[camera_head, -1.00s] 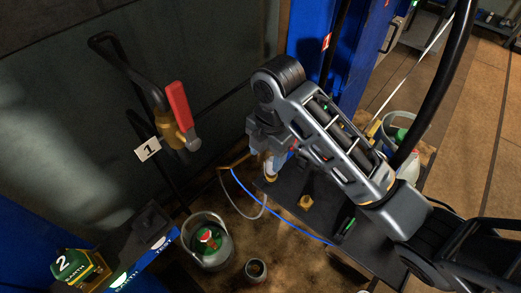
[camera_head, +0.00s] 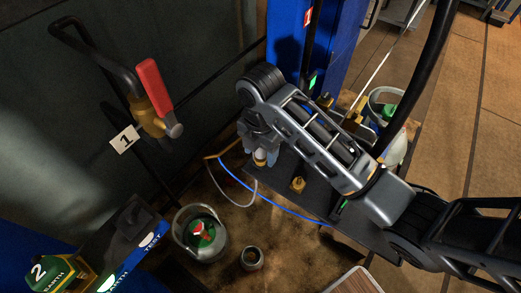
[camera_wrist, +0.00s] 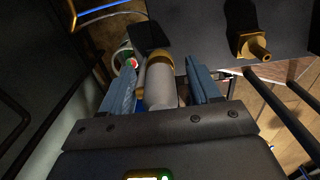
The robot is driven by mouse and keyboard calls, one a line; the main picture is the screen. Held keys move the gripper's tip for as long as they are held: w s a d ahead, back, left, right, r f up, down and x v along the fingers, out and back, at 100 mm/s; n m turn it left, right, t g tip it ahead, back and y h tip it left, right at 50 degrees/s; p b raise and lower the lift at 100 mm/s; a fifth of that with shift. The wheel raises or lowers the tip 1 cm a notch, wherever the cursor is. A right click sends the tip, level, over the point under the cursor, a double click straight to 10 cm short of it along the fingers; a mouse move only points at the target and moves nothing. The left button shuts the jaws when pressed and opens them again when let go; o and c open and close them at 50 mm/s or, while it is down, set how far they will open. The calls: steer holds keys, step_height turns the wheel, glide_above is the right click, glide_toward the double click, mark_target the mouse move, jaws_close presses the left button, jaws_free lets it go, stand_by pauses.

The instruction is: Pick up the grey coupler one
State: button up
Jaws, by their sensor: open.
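A grey cylindrical coupler with a brass collar (camera_wrist: 160,88) stands between the fingers of my gripper in the wrist view. My gripper (camera_wrist: 163,90) is open, with one blue finger on each side of the coupler. The right finger stands apart from it; the left one is close, and I cannot tell whether it touches.
A brass fitting (camera_head: 298,184) stands on the dark shelf (camera_head: 281,199) right of the coupler. A bucket (camera_head: 201,246) and a small grey cup (camera_head: 251,258) are on the floor. A red-handled valve (camera_head: 152,95) is at the left wall. Blue and white hoses run near the shelf.

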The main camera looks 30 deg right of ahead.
steer(key=c, duration=1.1)
steer(key=shift+r, duration=0.1)
steer(key=shift+r, duration=0.9)
step_height(320, 180, up, 2)
steer(key=shift+r, duration=0.1)
steer(key=s+d+r+p, duration=0.1)
steer(key=d+r+p, duration=0.1)
steer(key=d, duration=0.1)
steer(key=s+d+r+p, duration=0.1)
steer(key=d+r, duration=0.1)
steer(key=d, duration=0.2)
steer(key=s+d+r+p, duration=0.1)
steer(key=d+r+p, duration=0.1)
steer(key=d, duration=0.2)
steer(key=shift+s+d+r+p, duration=0.1)
steer(key=shift+s+r+p, duration=0.1)
steer(key=shift+r+p, duration=0.15)
